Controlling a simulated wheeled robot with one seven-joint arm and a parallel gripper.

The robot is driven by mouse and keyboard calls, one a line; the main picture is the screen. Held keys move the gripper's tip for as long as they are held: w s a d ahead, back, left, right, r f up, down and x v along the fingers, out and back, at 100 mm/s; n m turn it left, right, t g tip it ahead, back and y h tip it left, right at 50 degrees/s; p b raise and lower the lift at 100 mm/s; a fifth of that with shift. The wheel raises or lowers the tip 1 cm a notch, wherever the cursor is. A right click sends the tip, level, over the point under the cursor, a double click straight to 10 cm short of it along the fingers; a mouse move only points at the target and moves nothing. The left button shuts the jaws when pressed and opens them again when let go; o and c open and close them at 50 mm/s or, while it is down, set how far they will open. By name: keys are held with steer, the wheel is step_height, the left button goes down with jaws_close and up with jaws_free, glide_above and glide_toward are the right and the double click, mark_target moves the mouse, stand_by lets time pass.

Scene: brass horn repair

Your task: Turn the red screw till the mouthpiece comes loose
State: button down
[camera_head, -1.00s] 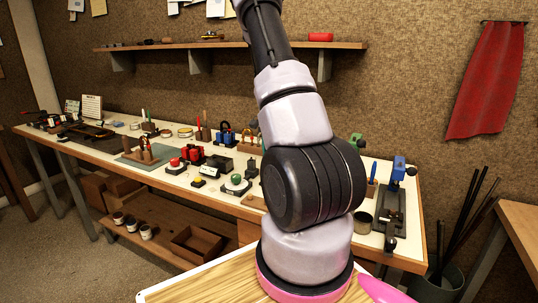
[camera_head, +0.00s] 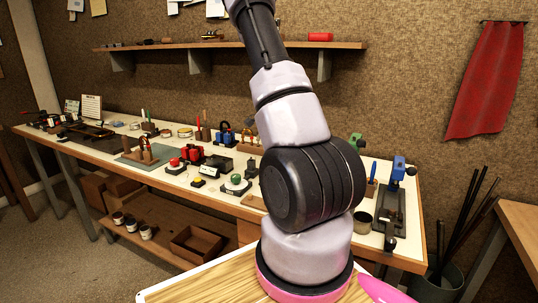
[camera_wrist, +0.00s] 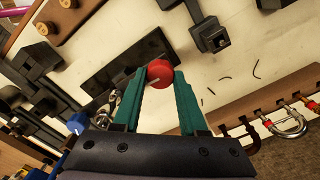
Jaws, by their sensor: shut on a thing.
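My gripper (camera_wrist: 160,78) has two teal fingers and is shut on the red screw (camera_wrist: 158,70), a round red head with a pale line across it, held between the fingertips. Below the screw lies a dark flat block or plate (camera_wrist: 135,52) on the pale bench top. A shiny metal piece (camera_wrist: 106,108) shows beside the left finger; I cannot tell whether it is the mouthpiece. The head view shows my arm but not my gripper.
The long workbench (camera_head: 336,232) holds many small tools and fixtures. In the wrist view a black tool (camera_wrist: 209,36) stands near the screw, and a wooden rack (camera_wrist: 262,112) with metal shackles lies at the right. A shelf (camera_head: 240,46) runs along the wall above.

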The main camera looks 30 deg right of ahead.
steer(key=shift+w, duration=0.1)
steer(key=shift+c, duration=2.2)
jaws_free()
step_height(320, 180, up, 11)
